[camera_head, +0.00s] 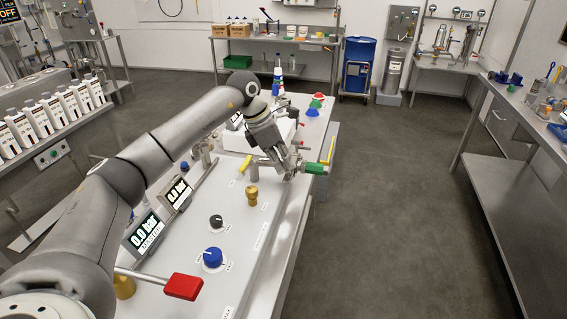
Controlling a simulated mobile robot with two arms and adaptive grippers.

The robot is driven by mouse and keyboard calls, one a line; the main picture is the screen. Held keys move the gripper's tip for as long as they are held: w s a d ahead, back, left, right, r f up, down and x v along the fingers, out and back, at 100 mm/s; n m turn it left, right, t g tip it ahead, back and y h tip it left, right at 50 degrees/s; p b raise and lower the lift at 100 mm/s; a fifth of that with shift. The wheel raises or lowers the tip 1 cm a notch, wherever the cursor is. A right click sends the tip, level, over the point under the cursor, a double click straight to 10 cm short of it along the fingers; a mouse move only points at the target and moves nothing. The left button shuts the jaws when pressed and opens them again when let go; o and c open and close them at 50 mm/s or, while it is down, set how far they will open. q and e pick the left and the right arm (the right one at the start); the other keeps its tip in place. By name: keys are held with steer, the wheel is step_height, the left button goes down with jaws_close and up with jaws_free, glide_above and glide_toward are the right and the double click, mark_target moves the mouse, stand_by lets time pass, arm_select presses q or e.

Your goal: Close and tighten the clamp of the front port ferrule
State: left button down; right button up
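My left arm comes in from the left and reaches over the white bench panel (235,265). My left gripper (292,168) is at the panel's right edge, at a small metal fitting beside a green handle-like part (315,168). The front port ferrule and its clamp cannot be told apart from the gripper and fitting here. Whether the fingers are open, shut, or touching the fitting is too small to tell. My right gripper is not in view.
The panel carries a red lever (184,287), a blue knob (212,257), a black knob (216,221), a brass fitting (252,195) and pressure displays (146,234). Bottles (40,118) stand left; a steel table (520,185) stands right. The floor between is clear.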

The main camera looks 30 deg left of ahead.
arm_select(q)
steer(key=m+g, duration=0.1)
steer(key=m, duration=0.2)
steer(key=w+m+g, duration=0.1)
steer(key=m, duration=0.3)
steer(key=m+g+p, duration=0.1)
steer(key=m+g, duration=0.1)
steer(key=m, duration=0.1)
steer(key=shift+w+a+m+h, duration=0.15)
steer(key=shift+w+m+h, duration=0.1)
steer(key=shift+m+h, duration=0.15)
steer(key=shift+m, duration=0.3)
steer(key=c, duration=1.7)
jaws_free()
